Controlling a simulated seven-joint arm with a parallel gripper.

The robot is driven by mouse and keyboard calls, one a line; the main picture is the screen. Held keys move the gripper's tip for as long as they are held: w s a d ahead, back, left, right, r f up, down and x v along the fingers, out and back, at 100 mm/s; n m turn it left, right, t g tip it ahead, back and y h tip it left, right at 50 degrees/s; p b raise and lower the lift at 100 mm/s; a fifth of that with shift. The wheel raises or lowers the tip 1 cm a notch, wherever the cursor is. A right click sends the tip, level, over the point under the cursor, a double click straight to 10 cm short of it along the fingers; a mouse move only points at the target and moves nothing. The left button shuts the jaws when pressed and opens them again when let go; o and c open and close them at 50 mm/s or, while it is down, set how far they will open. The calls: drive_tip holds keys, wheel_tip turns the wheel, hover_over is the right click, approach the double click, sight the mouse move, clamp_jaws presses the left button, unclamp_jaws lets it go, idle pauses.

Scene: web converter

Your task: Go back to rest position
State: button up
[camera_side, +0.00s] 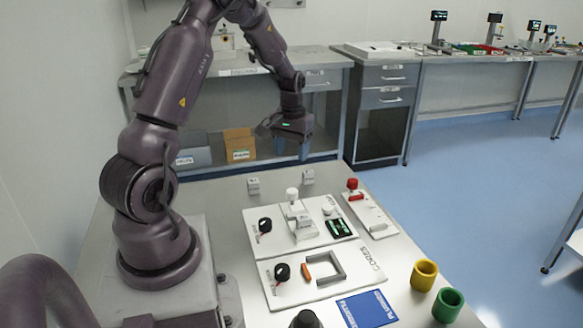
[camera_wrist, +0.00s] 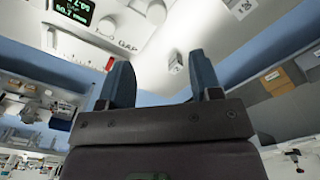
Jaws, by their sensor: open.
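My gripper (camera_side: 292,150) is raised above the far edge of the work table (camera_side: 215,190), pointing down, with nothing between its fingers. In the wrist view my gripper's two blue fingers (camera_wrist: 160,82) stand well apart and empty. Two small white labelled blocks, a left one (camera_side: 253,186) and a right one (camera_side: 308,176), stand on the table near the gripper, below it. The gripper touches nothing that I can see.
A white board with a gauge and display (camera_side: 340,228), a cores board (camera_side: 372,256) with a grey frame (camera_side: 322,270), and a red-knobbed plate (camera_side: 372,215) fill the table's middle. A yellow cup (camera_side: 423,275), green cup (camera_side: 447,305) and blue card (camera_side: 367,309) sit in front. A bench (camera_side: 335,58) stands behind.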

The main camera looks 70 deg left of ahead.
drive_tip(key=shift+r, duration=0.75)
drive_tip(key=s+d+r+m+t, duration=0.2)
drive_tip(key=s+d+r+m, duration=0.2)
drive_tip(key=d+r, duration=0.5)
drive_tip(key=s+d+r+m+t, duration=0.3)
drive_tip(key=s+d+r+m, duration=0.2)
drive_tip(key=d, duration=1.4)
wheel_tip(320, 180, up, 4)
drive_tip(key=shift+s+d+f+t, duration=0.1)
drive_tip(key=shift+s+d+t, duration=0.2)
drive_tip(key=shift+s, duration=0.4)
